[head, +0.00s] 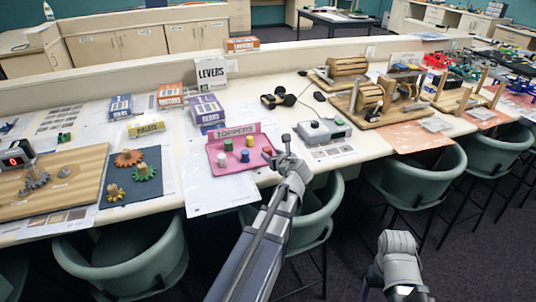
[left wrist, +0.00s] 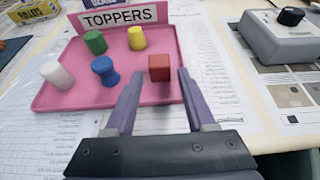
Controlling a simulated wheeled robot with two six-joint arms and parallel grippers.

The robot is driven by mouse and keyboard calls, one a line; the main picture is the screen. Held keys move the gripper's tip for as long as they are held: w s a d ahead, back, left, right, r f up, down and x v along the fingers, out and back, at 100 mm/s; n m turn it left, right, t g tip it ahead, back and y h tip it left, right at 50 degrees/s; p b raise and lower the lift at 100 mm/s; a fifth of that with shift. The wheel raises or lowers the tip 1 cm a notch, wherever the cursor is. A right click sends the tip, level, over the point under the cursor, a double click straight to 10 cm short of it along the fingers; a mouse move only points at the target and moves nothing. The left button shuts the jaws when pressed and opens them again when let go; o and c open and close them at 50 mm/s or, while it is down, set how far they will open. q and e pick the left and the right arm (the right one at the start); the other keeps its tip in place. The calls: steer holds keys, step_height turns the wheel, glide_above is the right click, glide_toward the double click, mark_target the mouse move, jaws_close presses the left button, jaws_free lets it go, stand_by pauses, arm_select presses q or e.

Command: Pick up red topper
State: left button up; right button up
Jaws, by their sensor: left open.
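The red topper (left wrist: 159,68) is a small red block near the right front corner of the pink tray labelled TOPPERS (left wrist: 70,98). In the head view the red topper (head: 267,150) is partly hidden by my gripper. My left gripper (left wrist: 160,84) is open and empty. Its fingertips are just in front of the red topper, one on each side in the picture; I cannot tell whether they touch it. In the head view my left gripper (head: 282,153) reaches over the tray's right edge.
Green (left wrist: 95,42), yellow (left wrist: 137,39), blue (left wrist: 105,71) and white (left wrist: 57,75) toppers stand in the same tray. A grey box with a black knob (left wrist: 290,17) is to the right. Printed sheets lie around. Green chairs (head: 310,225) line the table's front.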

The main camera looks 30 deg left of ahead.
mark_target(269, 151)
arm_select(q)
steer(key=b+x, duration=0.1)
steer(key=x, duration=0.4)
steer(key=shift+a+r+b, duration=0.1)
steer(key=shift+b, duration=0.25)
steer(key=shift+c, duration=0.2)
jaws_close()
